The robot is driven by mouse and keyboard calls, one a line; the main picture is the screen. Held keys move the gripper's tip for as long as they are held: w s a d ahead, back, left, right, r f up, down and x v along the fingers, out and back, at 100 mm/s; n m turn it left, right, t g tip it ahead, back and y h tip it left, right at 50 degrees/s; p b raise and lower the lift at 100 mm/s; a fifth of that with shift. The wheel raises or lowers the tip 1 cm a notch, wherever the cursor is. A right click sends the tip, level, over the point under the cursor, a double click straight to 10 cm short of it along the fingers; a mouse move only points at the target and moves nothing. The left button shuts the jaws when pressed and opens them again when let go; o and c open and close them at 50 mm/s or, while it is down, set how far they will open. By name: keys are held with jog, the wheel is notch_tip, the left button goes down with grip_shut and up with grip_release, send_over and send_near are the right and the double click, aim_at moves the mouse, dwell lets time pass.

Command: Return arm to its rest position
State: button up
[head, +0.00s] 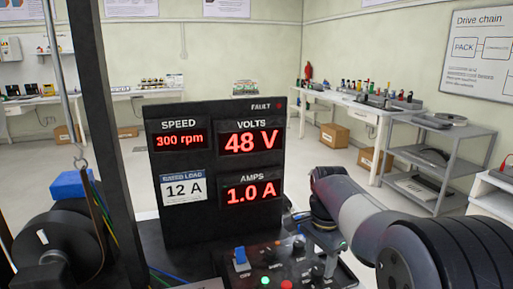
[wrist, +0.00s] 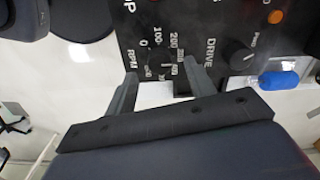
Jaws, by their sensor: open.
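My gripper (wrist: 160,72) is open in the wrist view, with nothing between its two fingers. The fingers point at the RPM dial of the control panel (wrist: 205,12). A dark dial knob shows partly between or behind the fingertips; I cannot tell whether they touch it. In the head view my arm (head: 355,215) reaches in from the right and bends down over the right part of the panel. The gripper's fingertips are hard to make out there.
A black display board (head: 215,219) stands behind the panel, reading 300 rpm, 48 V and 1.0 A. A blue-capped switch (head: 241,256) stands on the panel's left. A dark post (head: 100,110) rises at left. A grey shelf cart (head: 430,165) stands at right, beyond open floor.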

jog(key=shift+r, duration=2.05)
